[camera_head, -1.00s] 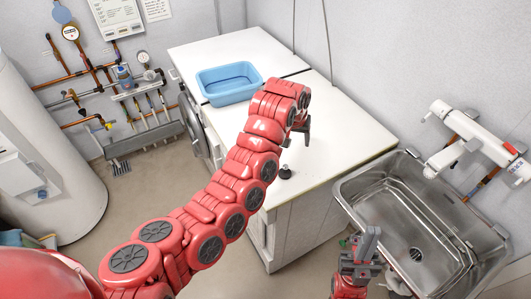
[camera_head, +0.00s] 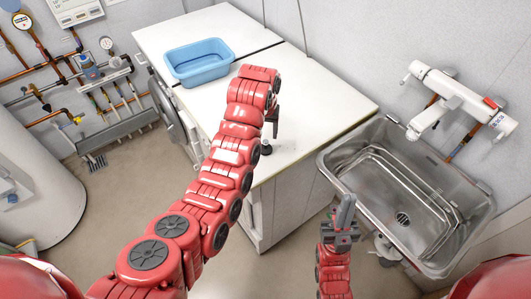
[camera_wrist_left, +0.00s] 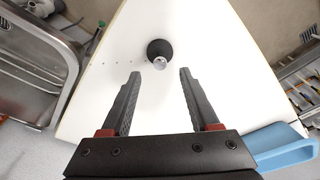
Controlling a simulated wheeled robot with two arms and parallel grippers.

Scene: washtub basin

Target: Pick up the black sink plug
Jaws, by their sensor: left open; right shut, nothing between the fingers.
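The black sink plug (camera_head: 266,147) stands on the white worktop near its front edge, partly beside my left forearm in the head view. In the left wrist view the plug (camera_wrist_left: 160,52) is a round black disc with a small metal knob, just beyond the fingertips. My left gripper (camera_wrist_left: 158,75) is open and empty, with the plug lying ahead of the gap between its fingers, apart from both. In the head view the left gripper (camera_head: 274,118) points down over the worktop. My right gripper (camera_head: 345,212) is shut and empty, in front of the sink.
A blue tub (camera_head: 198,62) stands at the back of the worktop (camera_head: 325,100). Pipes and gauges line the left wall. Worktop around the plug is clear.

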